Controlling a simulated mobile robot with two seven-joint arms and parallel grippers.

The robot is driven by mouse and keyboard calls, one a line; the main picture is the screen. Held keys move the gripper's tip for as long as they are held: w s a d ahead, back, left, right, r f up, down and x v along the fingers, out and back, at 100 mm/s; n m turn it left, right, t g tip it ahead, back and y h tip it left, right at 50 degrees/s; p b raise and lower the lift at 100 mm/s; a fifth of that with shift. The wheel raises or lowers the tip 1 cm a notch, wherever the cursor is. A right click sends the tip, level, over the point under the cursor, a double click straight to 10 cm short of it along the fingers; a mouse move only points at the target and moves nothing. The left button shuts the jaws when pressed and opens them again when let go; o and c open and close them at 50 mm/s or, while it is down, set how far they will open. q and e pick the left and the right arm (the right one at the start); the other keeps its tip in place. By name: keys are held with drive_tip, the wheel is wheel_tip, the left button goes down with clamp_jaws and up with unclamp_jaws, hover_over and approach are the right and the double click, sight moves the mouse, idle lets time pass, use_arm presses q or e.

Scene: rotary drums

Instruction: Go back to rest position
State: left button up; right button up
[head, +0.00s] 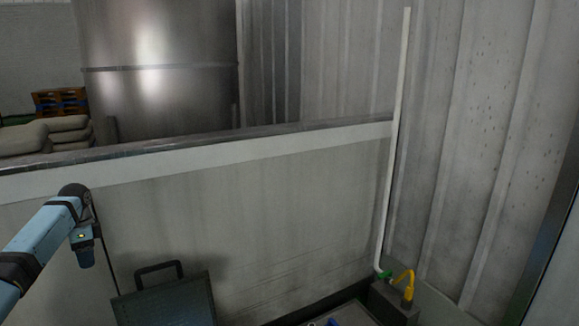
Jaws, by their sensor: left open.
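My left arm comes in from the left edge in the head view. Its end, with my left gripper (85,257), hangs down in front of the pale low wall, left of the dark case. The gripper is open, and I see nothing held in it. Its fingers are small and hard to make out. My right gripper is not in view. No drum that I can name for sure shows here.
A dark case (165,303) with a handle stands below, near my left gripper. A low wall (240,215) crosses the view. A white pipe (393,140) and a yellow tap (406,284) are at right. Behind are a metal tank (158,100), grey sacks (22,138) and a pallet (60,101).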

use_arm(q)
drive_tip(key=s+d+f+t+y, duration=0.15)
drive_tip(key=s+d+f, duration=0.3)
drive_tip(key=f, duration=0.65)
drive_tip(key=s+d+f+t+y, duration=0.1)
drive_tip(key=s+d+f+t, duration=0.4)
drive_tip(key=f, duration=0.6)
drive_tip(key=s+d+f, duration=0.5)
drive_tip(key=s+d, duration=0.1)
drive_tip(key=s, duration=0.4)
drive_tip(key=s+d+r+n+t+h, duration=0.1)
drive_tip(key=s+d+r+t+h, duration=0.2)
drive_tip(key=s+d, duration=0.55)
drive_tip(key=s+d+r+n+t+h, duration=0.1)
drive_tip(key=s+d+r+t+h, duration=0.25)
drive_tip(key=s, duration=0.85)
drive_tip(key=w+d+r+n, duration=0.2)
drive_tip(key=d+n, duration=0.3)
drive_tip(key=d, duration=0.7)
wheel_tip(320, 180, up, 17)
drive_tip(key=s+a+y+p, duration=0.1)
drive_tip(key=p, duration=2.3)
drive_tip(key=shift+a+p, duration=0.3)
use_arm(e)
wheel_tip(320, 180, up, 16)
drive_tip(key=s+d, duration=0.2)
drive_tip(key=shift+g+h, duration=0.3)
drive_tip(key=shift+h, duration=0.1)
